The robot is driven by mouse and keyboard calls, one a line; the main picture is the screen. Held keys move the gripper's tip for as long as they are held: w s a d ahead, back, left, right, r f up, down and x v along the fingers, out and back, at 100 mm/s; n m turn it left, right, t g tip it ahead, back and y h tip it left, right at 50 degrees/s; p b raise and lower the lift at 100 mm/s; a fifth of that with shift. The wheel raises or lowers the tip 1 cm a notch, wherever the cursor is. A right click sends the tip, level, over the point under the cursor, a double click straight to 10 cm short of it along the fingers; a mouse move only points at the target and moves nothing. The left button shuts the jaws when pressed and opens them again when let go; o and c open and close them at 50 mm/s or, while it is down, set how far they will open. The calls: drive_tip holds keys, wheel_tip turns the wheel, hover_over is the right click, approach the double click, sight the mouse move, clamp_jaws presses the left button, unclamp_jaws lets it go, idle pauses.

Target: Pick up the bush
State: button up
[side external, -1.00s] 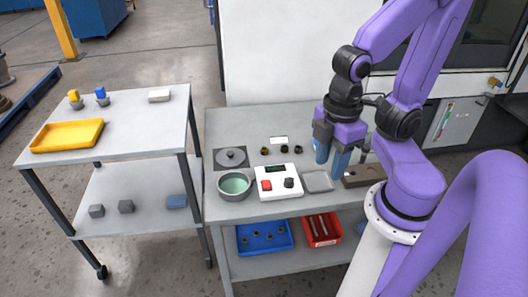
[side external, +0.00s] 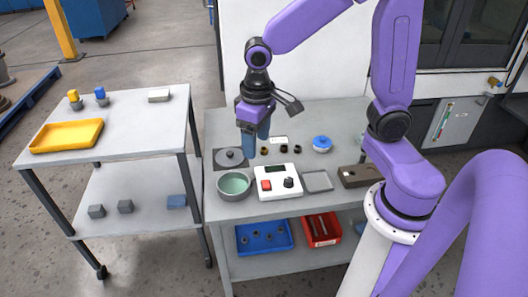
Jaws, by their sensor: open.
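Several small dark ring-like parts stand in a row on the grey bench; any of them may be the bush. The left one (side external: 264,150) is partly beside my finger, the middle one (side external: 284,149) and the right one (side external: 297,148) are in clear view. They are too small to tell apart surely. My gripper (side external: 256,147) points down with its blue fingers open and empty, at the left end of the row. Its exact height above the bench cannot be told.
A grey tray (side external: 318,181), a blue-topped round part (side external: 321,143) and a brown block (side external: 360,175) are to the right.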

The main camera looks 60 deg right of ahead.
drive_tip(key=w+d+f+m+h, duration=0.1)
drive_tip(key=w+d+f+m, duration=0.4)
drive_tip(key=w+d+m, duration=0.4)
drive_tip(key=w+d+f+m, duration=0.6)
drive_tip(key=w+d+m, duration=0.1)
drive_tip(key=w+d, duration=0.45)
drive_tip(key=d+f+m, duration=0.4)
drive_tip(key=d, duration=0.5)
drive_tip(key=shift+g, duration=0.3)
drive_tip(key=f, duration=0.8)
drive_tip(key=d+f, duration=0.1)
drive_tip(key=f, duration=0.2)
drive_tip(key=shift+w+d+f, duration=0.1)
drive_tip(key=shift+w+f, duration=0.05)
drive_tip(key=shift+f, duration=0.25)
drive_tip(key=shift+s+d+f, duration=0.1)
drive_tip(key=shift+d+f, duration=0.1)
drive_tip(key=shift+f, duration=1.15)
drive_tip(key=shift+s+d+f, duration=0.1)
drive_tip(key=shift+d+f, duration=0.05)
drive_tip(key=shift+f, duration=1.15)
drive_tip(key=shift+c, duration=0.3)
